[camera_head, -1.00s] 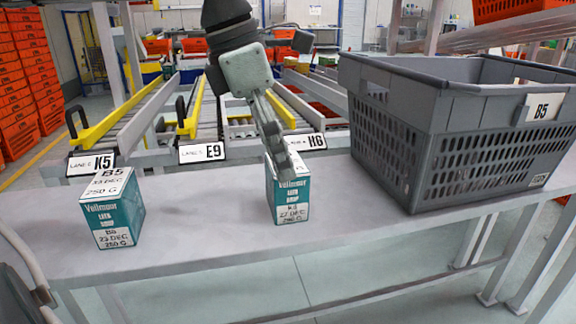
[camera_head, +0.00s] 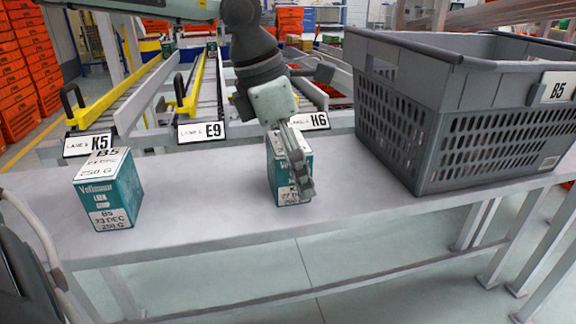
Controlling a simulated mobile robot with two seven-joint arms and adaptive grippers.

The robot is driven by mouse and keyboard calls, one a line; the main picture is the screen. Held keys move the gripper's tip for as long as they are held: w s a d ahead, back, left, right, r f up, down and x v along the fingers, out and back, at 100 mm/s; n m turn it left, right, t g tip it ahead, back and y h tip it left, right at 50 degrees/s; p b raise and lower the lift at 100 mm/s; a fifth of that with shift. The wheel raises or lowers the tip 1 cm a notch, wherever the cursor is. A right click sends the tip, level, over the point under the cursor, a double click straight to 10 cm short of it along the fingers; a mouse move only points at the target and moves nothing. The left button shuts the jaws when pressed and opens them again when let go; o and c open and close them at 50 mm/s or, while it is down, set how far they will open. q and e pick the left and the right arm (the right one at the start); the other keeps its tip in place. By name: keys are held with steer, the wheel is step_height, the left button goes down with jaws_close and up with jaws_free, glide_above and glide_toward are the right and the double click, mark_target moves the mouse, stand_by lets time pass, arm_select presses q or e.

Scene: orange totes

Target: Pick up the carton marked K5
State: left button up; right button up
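A teal and white carton (camera_head: 275,175) stands upright in the middle of the grey table. Its front label is mostly covered by my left gripper; in the earlier frame the label looks like K5, but it is small. My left gripper (camera_head: 300,190) comes down from above, and its fingers overlap the carton's front and right side. I cannot tell whether they touch it or how far apart they are. A second teal and white carton (camera_head: 122,192), marked B5, stands upright at the left. My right gripper is not in view.
A grey basket (camera_head: 400,125) labelled B5 stands on the right of the table (camera_head: 200,215). Behind the table are roller lanes with signs K5 (camera_head: 90,145), E9 (camera_head: 201,131) and H6 (camera_head: 309,121). The table between the two cartons is clear.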

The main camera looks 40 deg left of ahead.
arm_select(q)
steer(key=shift+c, duration=0.3)
steer(key=shift+r, duration=0.1)
steer(key=c, duration=1.4)
